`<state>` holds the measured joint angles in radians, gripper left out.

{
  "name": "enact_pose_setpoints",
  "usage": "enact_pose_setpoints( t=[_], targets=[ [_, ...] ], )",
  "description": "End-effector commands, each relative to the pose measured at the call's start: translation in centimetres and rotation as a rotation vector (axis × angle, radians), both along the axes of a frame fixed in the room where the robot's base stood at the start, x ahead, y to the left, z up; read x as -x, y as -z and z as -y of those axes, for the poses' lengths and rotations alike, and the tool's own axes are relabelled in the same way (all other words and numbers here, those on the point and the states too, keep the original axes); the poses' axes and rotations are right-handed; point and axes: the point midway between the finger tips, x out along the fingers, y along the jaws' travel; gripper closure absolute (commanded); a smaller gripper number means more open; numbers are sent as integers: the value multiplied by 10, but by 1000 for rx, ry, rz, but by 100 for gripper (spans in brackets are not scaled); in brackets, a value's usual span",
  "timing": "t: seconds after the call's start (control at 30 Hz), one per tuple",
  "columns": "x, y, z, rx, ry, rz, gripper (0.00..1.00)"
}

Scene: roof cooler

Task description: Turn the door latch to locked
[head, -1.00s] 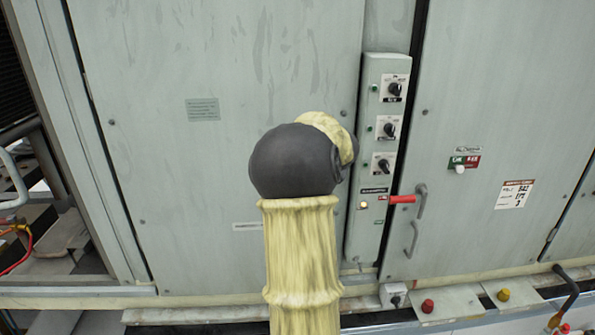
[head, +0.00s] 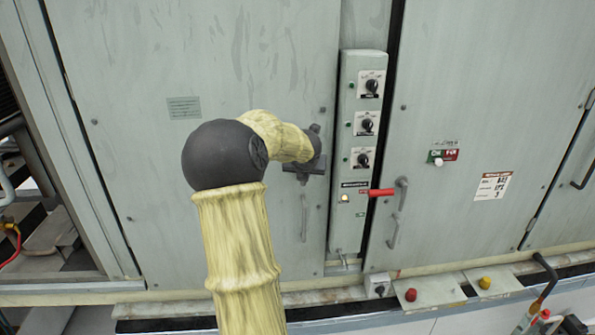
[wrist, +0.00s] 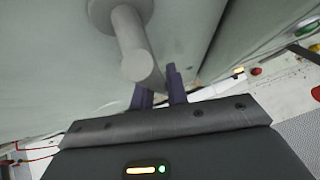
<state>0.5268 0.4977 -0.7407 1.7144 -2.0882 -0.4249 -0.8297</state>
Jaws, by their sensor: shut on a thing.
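The grey door latch (wrist: 132,42) shows large in the wrist view as a round post with a thick rod end, standing out from the pale green door (head: 255,75). My gripper (wrist: 160,88) has its two dark purple fingers at the rod's near end and is shut on the latch. The exact contact between fingers and rod is partly hidden. In the head view my gripper (head: 310,165) is at the right edge of the left door, just left of the switch strip, and it covers most of the latch there.
A grey pull handle (head: 304,217) is below my gripper. The narrow switch strip (head: 345,225) with several black knobs stands close on the right. Push buttons (head: 411,295) sit on a ledge below.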

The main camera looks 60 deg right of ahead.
Motion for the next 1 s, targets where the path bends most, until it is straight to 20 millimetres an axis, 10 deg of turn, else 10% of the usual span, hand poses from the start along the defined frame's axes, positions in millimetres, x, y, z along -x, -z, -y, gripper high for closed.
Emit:
enact_pose_setpoints(
  t=[0.27, 0.4, 1.0],
  targets=[
    [1, -2, 1, 3, 3, 2, 100],
    [0, -2, 1, 2, 2, 2, 63],
    [10, -22, -19, 2, -3, 3, 63]
  ],
)
